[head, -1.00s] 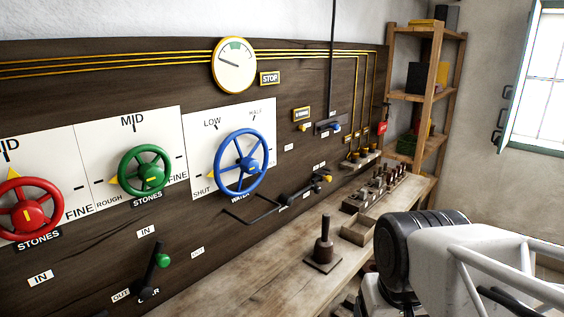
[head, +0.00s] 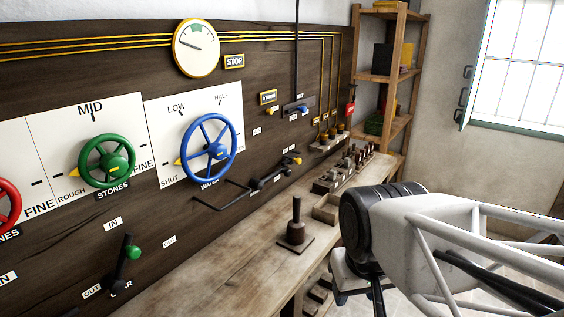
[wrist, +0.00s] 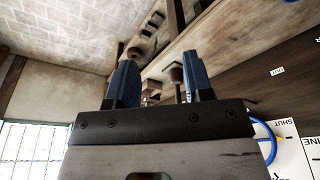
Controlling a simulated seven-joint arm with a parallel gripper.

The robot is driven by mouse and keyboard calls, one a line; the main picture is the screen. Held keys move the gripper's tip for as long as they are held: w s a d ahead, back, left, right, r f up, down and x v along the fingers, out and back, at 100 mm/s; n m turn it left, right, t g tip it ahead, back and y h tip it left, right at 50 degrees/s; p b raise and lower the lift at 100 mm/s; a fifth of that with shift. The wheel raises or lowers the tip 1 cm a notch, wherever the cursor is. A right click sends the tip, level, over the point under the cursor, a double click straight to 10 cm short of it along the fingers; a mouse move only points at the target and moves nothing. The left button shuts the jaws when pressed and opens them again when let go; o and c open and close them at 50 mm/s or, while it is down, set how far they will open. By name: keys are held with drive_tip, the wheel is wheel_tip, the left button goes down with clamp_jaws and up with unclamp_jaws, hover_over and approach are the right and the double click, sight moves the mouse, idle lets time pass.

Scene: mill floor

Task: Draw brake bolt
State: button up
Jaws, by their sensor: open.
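On the dark panel, a small bolt with a blue knob (head: 303,110) sits on a dark plate under a small label too small to read surely. A black lever with a yellow-orange end (head: 292,161) is lower on the panel. I cannot tell for certain which is the brake bolt. My gripper (wrist: 159,62) is open and empty in the wrist view, its two blue fingers apart. In the head view it is mostly hidden at my arm's lower end, right of the bench and apart from the panel.
A blue handwheel (head: 209,150), a green handwheel (head: 106,161) and a green-knobbed lever (head: 127,258) stand out from the panel. The bench (head: 215,277) below holds a wooden-handled block (head: 296,222) and several small pieces. Shelves (head: 398,75) stand at the back.

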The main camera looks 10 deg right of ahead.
drive_tip(key=shift+w+r+n, duration=0.3)
drive_tip(key=shift+w, duration=0.3)
drive_tip(key=c, duration=0.5)
drive_tip(key=w+r+n, duration=0.1)
drive_tip(key=w+n, duration=0.1)
drive_tip(key=w, duration=0.2)
drive_tip(key=w+r+n, duration=0.2)
drive_tip(key=w, duration=0.3)
drive_tip(key=w+d+r+n+h, duration=0.1)
drive_tip(key=w+r+n, duration=0.1)
drive_tip(key=w, duration=0.3)
drive_tip(key=shift+w+d+t, duration=0.1)
drive_tip(key=shift+w+t, duration=0.15)
drive_tip(key=shift+t, duration=0.05)
clamp_jaws()
drive_tip(key=w+n+t+h, duration=0.15)
drive_tip(key=w+n, duration=1.35)
drive_tip(key=w, duration=1.9)
drive_tip(key=w+f+n, duration=0.3)
drive_tip(key=w+n, duration=0.1)
drive_tip(key=w, duration=0.4)
drive_tip(key=w+f+n, duration=0.3)
drive_tip(key=w+n, duration=0.1)
drive_tip(key=w, duration=0.5)
drive_tip(key=shift+w+t+h, duration=0.2)
drive_tip(key=shift+t+h, duration=0.15)
